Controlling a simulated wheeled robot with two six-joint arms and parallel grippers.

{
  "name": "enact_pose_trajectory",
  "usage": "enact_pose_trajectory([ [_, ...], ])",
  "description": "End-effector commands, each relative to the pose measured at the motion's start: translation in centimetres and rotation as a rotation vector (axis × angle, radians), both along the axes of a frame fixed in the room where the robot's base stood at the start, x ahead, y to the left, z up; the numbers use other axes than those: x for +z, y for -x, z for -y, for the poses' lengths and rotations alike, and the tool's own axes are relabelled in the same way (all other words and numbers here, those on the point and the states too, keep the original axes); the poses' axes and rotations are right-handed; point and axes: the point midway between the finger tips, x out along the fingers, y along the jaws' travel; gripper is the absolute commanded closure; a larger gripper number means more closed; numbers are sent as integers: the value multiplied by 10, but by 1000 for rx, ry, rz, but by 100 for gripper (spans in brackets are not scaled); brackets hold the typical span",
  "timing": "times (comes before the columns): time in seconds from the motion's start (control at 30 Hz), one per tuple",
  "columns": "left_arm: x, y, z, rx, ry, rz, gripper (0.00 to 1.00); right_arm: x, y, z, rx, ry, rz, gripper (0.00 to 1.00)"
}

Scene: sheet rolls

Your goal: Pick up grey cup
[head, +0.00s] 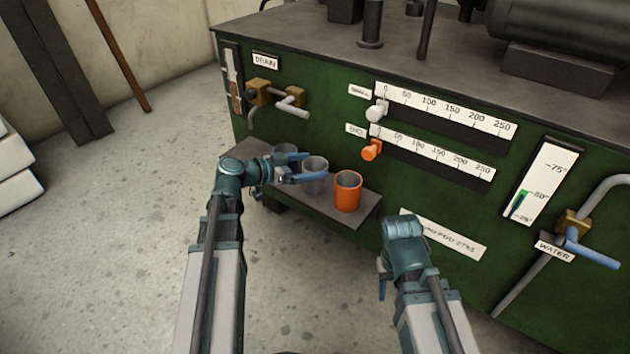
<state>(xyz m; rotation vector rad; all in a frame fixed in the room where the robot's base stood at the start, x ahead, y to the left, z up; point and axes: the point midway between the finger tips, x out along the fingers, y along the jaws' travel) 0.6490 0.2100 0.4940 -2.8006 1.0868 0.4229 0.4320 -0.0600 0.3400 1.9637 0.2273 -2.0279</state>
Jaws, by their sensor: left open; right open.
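A grey cup (317,164) stands on the small shelf (362,213) at the front of the green machine, just left of an orange cup (347,191). My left gripper (301,167) is open at the grey cup's left side, and one finger crosses in front of the cup. The other finger is further back and to the left; whether either touches the cup I cannot tell. Another grey cup (264,151) stands further left, partly hidden by my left gripper. My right gripper (382,288) is open and empty, low in front of the machine, mostly hidden by its wrist.
The green machine (330,120) has a drain tap (290,105) at left, two sliders with scales, one with an orange knob (371,150) above the cups, and a water tap (590,252) at right.

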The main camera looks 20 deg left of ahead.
Motion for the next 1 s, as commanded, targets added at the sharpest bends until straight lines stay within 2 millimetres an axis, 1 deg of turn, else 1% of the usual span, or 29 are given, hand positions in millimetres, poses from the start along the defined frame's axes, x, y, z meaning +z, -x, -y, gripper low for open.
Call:
enact_pose_trajectory([
  [0.17, -3, -4, 4, -1, 0, 0, 0, -3, 0, 0, 0, 0, 0, 50],
  [0.5, -18, -36, 31, -3, -1, -1, 0, -18, 0, 0, 0, 0, 0, 50],
  [0.73, -17, -37, 33, -1, 0, -1, 0, -17, 0, 0, 0, 0, 0, 50],
  [0.77, -17, -37, 33, -1, 0, -1, 4, -17, 0, 0, 0, 0, 0, 50],
  [0.8, -17, -37, 32, -1, 0, -1, 11, -17, 0, 0, 0, 0, 0, 50],
  [0.87, -17, -37, 32, -1, 0, -1, 22, -17, 0, 0, 0, 0, 0, 50],
  [1.0, -17, -37, 32, -1, 0, 0, 47, -17, 0, 0, 0, 0, 0, 50],
])
